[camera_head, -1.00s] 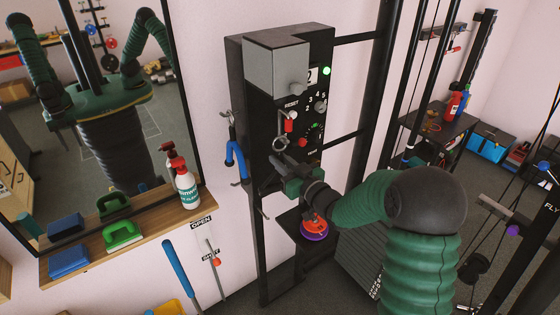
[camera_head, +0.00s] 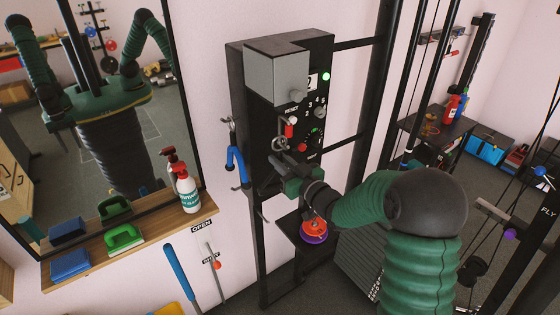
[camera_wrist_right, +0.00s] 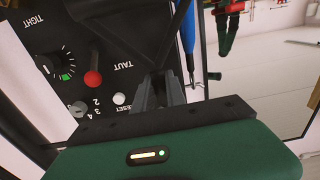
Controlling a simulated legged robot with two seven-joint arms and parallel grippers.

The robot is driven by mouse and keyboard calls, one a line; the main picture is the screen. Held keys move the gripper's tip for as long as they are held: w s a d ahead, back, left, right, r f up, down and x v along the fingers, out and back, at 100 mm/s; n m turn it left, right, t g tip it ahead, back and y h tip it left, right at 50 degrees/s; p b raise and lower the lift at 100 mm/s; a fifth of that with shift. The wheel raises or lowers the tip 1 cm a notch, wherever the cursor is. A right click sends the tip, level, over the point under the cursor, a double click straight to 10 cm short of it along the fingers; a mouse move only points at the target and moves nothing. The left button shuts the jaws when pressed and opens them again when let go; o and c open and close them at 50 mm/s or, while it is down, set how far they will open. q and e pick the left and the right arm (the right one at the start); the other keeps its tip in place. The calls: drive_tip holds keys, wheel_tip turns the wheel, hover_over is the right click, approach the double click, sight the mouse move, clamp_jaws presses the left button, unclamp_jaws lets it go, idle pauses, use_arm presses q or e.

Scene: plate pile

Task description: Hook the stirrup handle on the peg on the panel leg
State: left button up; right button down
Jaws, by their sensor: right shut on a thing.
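My right gripper (camera_head: 274,163) is at the front of the black control panel (camera_head: 262,110), near its left edge. Its jaws are shut on the stirrup handle, which is mostly hidden. A grey metal ring (camera_head: 279,143) shows just above the jaws; I cannot tell for sure whether it belongs to the handle. In the right wrist view the fingers (camera_wrist_right: 160,92) are close together beside the panel face. Small pegs (camera_head: 237,188) stick out from the left side of the panel leg (camera_head: 262,255). My left gripper is out of view.
The panel carries a red-knobbed lever (camera_wrist_right: 92,78) and dials close to the gripper. A red and purple disc (camera_head: 314,232) is below my right arm. A wooden shelf (camera_head: 160,219) with a spray bottle (camera_head: 186,192) and brushes is at left under a mirror. Dark cable-machine posts stand at right.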

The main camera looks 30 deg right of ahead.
drive_tip(key=s, duration=0.7)
drive_tip(key=shift+s+d, duration=0.25)
idle(0.5)
drive_tip(key=s, duration=0.1)
drive_tip(key=s+f, duration=0.1)
drive_tip(key=s, duration=0.1)
drive_tip(key=s+f+b, duration=0.1)
drive_tip(key=s, duration=0.1)
drive_tip(key=shift+d, duration=0.25)
idle(0.5)
